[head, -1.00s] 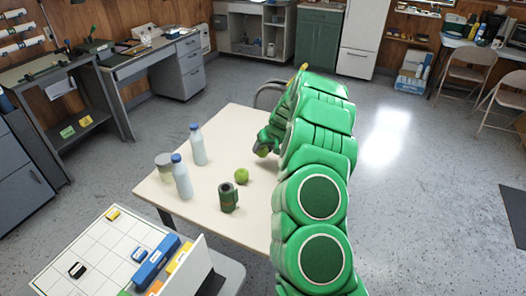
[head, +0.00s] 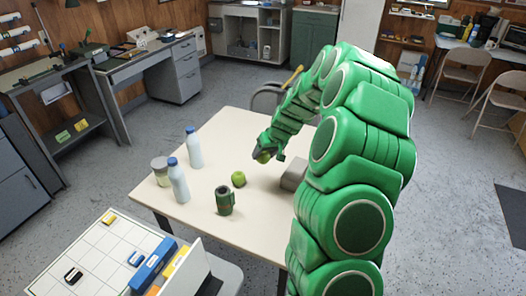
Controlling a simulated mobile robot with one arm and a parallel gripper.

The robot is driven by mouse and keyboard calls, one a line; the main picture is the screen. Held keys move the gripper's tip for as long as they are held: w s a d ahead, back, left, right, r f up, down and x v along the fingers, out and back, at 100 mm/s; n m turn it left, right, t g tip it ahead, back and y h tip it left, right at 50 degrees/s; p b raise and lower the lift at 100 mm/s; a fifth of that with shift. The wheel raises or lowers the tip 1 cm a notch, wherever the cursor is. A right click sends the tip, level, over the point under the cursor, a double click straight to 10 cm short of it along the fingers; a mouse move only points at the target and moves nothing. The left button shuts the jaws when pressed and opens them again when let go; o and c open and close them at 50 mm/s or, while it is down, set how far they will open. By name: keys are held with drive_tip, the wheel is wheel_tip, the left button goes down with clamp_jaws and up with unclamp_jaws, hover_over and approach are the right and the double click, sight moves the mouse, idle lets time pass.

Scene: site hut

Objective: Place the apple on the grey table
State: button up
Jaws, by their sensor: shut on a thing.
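My gripper (head: 267,154) is shut on a green apple (head: 263,157), over the cream-topped table (head: 226,133) in the middle of the head view. The apple shows only partly between the dark fingers; I cannot tell its exact height above the top. A second green apple (head: 238,179) sits on that table, nearer and to the left of my gripper. Grey-topped furniture stands at the left: a workbench with an open lower shelf (head: 47,68) and a desk with drawers (head: 142,59). I cannot tell which is the grey table.
On the cream table stand two blue-capped bottles (head: 194,150) (head: 179,183), a jar (head: 160,172), a dark green mug (head: 225,201) and a grey block (head: 293,174) partly behind my arm. A whiteboard-like panel (head: 95,255) is in front. Open floor lies left and right.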

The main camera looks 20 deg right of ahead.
drive_tip(key=shift+s+a+r, duration=0.1)
drive_tip(key=shift+s+r, duration=0.25)
drive_tip(key=shift+s, duration=0.4)
